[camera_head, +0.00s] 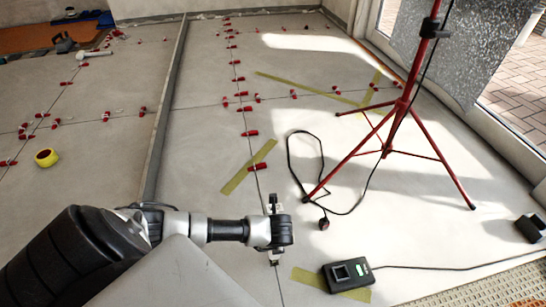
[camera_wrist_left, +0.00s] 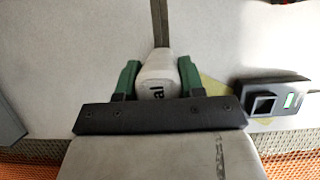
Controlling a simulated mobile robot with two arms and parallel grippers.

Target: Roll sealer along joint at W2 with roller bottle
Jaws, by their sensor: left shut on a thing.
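My left gripper (camera_head: 274,232) is low over the tiled floor in the head view, above a thin tile joint (camera_head: 260,187) running away from it. In the left wrist view its green fingers (camera_wrist_left: 158,80) are shut on the white roller bottle (camera_wrist_left: 155,64), which bears dark letters ending in "al". The bottle's far end meets a dark joint line (camera_wrist_left: 159,22) in that view; whether it touches the floor I cannot tell. In the head view the bottle is hidden by the gripper. No W2 mark is readable. My right gripper is not in view.
A black boxed device (camera_head: 348,275) with a cable lies right of the gripper. A red tripod (camera_head: 395,125) and looped black cable (camera_head: 322,165) stand farther right. Red levelling clips (camera_head: 250,133) line the joints ahead. Yellow tape roll (camera_head: 46,157) lies left.

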